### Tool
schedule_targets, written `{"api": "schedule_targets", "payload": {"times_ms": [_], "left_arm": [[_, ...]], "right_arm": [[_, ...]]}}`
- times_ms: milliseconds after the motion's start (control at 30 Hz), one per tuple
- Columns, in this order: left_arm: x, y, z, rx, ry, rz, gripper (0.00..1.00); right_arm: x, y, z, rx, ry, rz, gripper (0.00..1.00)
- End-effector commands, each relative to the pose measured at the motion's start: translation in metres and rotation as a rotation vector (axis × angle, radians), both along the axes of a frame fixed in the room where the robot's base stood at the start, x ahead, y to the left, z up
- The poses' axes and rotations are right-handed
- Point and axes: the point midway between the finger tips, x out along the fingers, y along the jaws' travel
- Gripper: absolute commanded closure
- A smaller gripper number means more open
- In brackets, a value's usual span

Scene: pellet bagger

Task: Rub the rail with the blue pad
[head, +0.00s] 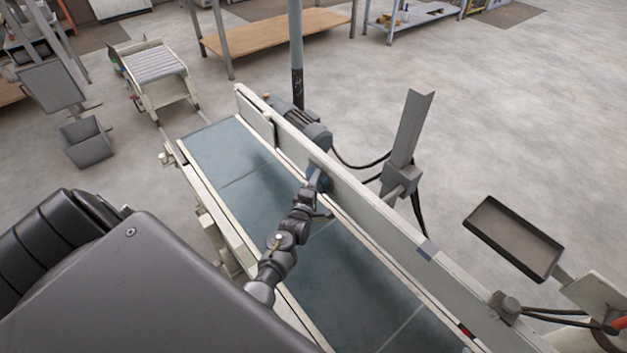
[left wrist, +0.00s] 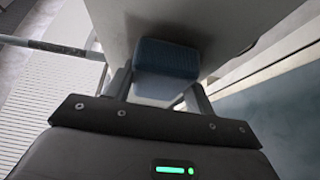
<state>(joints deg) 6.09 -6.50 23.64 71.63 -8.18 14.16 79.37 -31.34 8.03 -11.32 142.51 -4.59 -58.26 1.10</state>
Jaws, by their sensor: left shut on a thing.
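The rail (head: 375,213) is the long pale board along the far side of the conveyor. My left gripper (head: 318,187) reaches across the belt to the inner face of this rail, around the middle of its length. In the left wrist view, the gripper (left wrist: 162,90) is shut on the blue pad (left wrist: 168,57), which has a pale lower part between the fingers. The pad's blue part is up against or very close to the rail's pale face (left wrist: 235,25); exact contact is hard to tell. In the head view the pad is mostly hidden by the gripper. My right gripper is out of view.
The blue-green belt (head: 235,160) runs below my left arm. A motor (head: 305,128) and a grey post with a box (head: 402,178) stand just behind the rail. A dark tray (head: 513,238) is at right. A grey-blue patch (head: 427,249) shows on the rail.

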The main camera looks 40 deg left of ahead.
Motion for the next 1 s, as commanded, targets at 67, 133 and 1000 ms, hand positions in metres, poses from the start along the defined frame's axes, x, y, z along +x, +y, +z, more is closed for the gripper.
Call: {"api": "schedule_targets", "payload": {"times_ms": [67,133,1000], "left_arm": [[-0.002,-0.009,0.002,-0.003,-0.001,-0.005,0.64],[-0.004,-0.016,0.002,-0.004,-0.001,-0.005,0.64],[-0.017,-0.061,0.001,-0.004,-0.002,-0.006,0.64]], "right_arm": [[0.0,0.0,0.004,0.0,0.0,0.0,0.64],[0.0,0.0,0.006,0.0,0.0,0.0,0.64],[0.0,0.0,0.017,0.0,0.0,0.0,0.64]]}}
